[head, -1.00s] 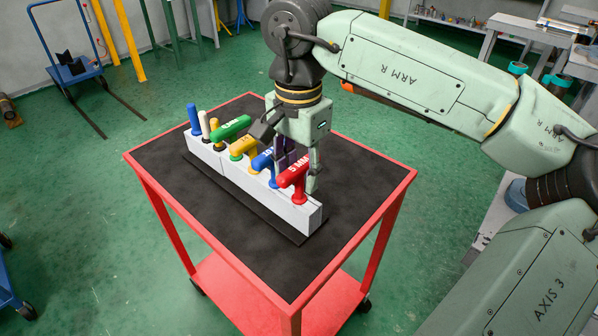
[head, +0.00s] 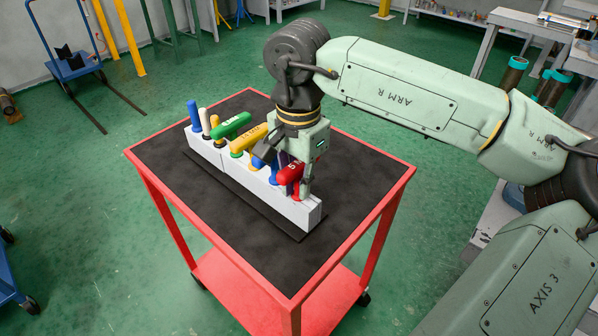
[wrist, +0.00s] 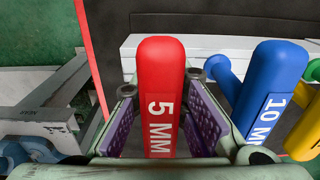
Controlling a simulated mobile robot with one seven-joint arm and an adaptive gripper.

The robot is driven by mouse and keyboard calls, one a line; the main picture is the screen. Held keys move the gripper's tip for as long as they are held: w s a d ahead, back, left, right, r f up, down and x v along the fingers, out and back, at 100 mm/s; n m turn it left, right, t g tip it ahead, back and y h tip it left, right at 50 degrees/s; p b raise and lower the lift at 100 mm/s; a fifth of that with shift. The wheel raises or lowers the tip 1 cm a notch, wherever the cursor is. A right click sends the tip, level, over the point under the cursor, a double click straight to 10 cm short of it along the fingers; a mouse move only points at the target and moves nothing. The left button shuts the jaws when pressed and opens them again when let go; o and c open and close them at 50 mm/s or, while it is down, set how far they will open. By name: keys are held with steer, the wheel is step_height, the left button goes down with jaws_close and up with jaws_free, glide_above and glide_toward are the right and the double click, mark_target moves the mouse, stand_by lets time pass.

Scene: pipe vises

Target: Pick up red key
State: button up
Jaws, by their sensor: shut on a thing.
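The red key (head: 290,174), a T-handle marked 5 MM, stands at the near right end of a white block (head: 299,212). In the wrist view the red key (wrist: 161,90) fills the space between the purple finger pads. My gripper (head: 292,178) is shut on its handle, coming from above and partly hiding it. In the wrist view my gripper (wrist: 160,115) has one pad on each side of the handle. I cannot tell whether the key's lower end is still inside the block.
A blue 10 MM key (wrist: 267,85) stands close beside the red one. Yellow (head: 248,139) and green (head: 230,124) keys, and others, follow along the block. The block stands on a red cart (head: 398,188) with a black top, bare on both sides.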

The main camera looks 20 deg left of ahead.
mark_target(298, 163)
steer(key=shift+r, duration=0.15)
jaws_close()
step_height(298, 163, up, 10)
steer(key=shift+f+b, duration=0.1)
steer(key=shift+b, duration=0.65)
steer(key=shift+s, duration=0.1)
